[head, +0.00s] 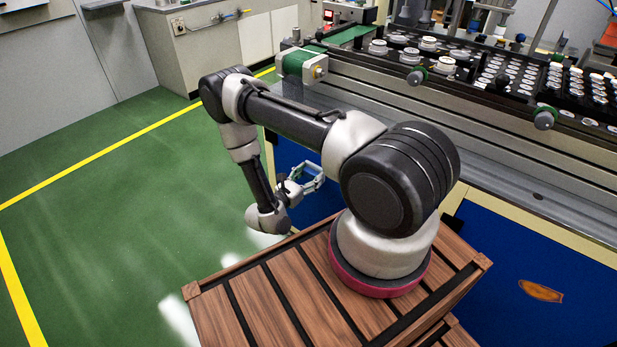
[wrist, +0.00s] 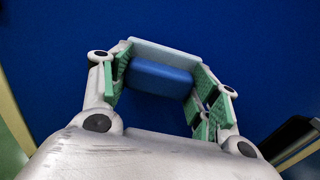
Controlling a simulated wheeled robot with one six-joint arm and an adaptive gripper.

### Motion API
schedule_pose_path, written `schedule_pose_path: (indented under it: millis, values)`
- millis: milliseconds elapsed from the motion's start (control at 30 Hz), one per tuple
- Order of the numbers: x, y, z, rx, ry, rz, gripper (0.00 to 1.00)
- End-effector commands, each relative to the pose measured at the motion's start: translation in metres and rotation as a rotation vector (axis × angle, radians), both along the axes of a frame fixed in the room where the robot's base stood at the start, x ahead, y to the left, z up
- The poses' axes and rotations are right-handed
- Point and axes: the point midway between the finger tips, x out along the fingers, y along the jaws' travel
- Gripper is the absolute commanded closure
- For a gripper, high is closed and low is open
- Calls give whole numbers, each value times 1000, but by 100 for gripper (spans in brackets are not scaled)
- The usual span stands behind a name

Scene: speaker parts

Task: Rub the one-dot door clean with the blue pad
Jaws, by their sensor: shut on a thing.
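My gripper (head: 314,180) is in front of a blue door (head: 290,158) on the left of the bench front, partly behind my arm. In the wrist view my gripper (wrist: 160,82) is shut on the blue pad (wrist: 158,77), its green finger pads at both sides of it. The pad has a darker blue body and a pale blue layer on its far side. It faces a plain blue door surface (wrist: 55,45); I cannot tell if they touch. Another blue door (head: 500,255) at the right bears a brown patch (head: 541,291). I can make out no dots on either door.
The metal bench (head: 480,135) above the doors carries black trays of round parts (head: 505,72). A cream post stands between the doors. Green floor (head: 110,190) with yellow lines lies open to the left. A grey cabinet (head: 195,50) stands at the back.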

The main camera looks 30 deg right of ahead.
Motion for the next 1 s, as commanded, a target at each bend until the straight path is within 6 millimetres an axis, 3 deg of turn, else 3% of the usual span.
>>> schedule_pose_path:
  millis: [567,1000]
  values:
    - [2,-9,0,0,0,0,70]
    - [-32,-20,0,-1,2,0,70]
